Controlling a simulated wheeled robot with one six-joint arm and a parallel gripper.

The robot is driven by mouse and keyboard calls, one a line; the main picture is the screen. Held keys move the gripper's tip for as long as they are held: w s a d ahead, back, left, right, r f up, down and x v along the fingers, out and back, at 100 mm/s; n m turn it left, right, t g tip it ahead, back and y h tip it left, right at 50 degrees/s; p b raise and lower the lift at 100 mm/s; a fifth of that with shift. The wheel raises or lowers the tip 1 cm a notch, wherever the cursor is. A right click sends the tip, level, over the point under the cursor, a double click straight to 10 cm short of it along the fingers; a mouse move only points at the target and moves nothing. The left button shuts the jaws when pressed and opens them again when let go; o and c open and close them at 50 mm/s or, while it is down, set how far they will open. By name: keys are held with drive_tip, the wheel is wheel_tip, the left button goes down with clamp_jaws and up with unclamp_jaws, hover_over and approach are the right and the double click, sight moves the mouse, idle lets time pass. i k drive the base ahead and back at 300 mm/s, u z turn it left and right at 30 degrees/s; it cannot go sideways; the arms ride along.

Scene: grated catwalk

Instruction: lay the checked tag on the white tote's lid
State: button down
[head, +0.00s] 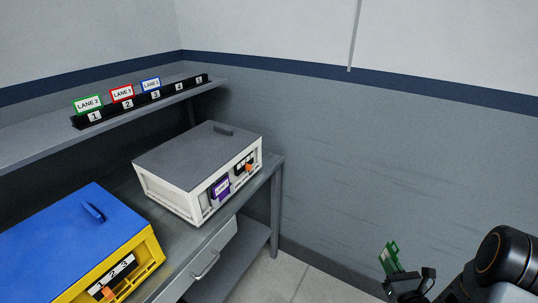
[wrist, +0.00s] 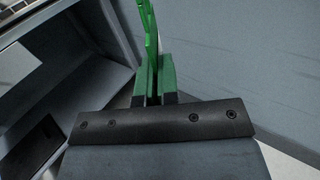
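My gripper (head: 402,277) is at the lower right of the head view, shut on a green tag (head: 389,257). The tag stands up from the fingers; its markings are too small to read. In the wrist view the green tag (wrist: 151,35) shows nearly edge-on between the fingertips (wrist: 153,82). The white tote (head: 170,199) stands on the bench, left of and well apart from my gripper. A purple tag (head: 220,187) is on the tote's front.
A yellow tote (head: 150,255) with a blue lid (head: 70,235) stands nearer on the bench (head: 190,250). A numbered black rack (head: 140,104) on the upper shelf (head: 40,140) holds green, red and blue lane tags. Open floor (head: 265,275) lies between bench and gripper.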

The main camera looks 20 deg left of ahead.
sight(208, 153)
drive_tip(key=k, duration=0.2)
drive_tip(key=u, duration=0.95)
